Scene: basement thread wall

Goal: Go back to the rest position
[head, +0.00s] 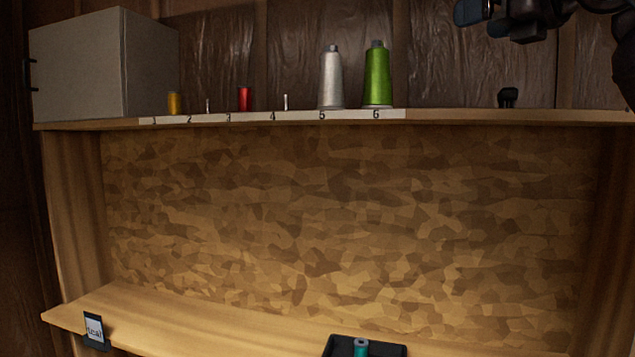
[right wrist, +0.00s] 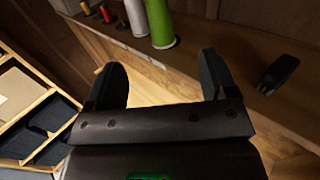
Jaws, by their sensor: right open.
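My right gripper (head: 484,14) is at the top right of the head view, cut off by the frame edge. In the right wrist view its two fingers (right wrist: 160,88) are apart with nothing between them. On the upper shelf stand a white cone spool (head: 330,78) at label 5 and a green cone spool (head: 377,75) at label 6. A small yellow spool (head: 174,103) and a red spool (head: 244,99) stand farther left on the shelf. Bare pegs show at labels 2 and 4. My left gripper is not in view.
A grey box (head: 80,65) stands on the shelf's left end. A small black object (head: 508,97) sits at the shelf's right. Below, a black tray (head: 390,350) holds a teal spool (head: 361,348), beside a small sign (head: 95,331) on the lower shelf.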

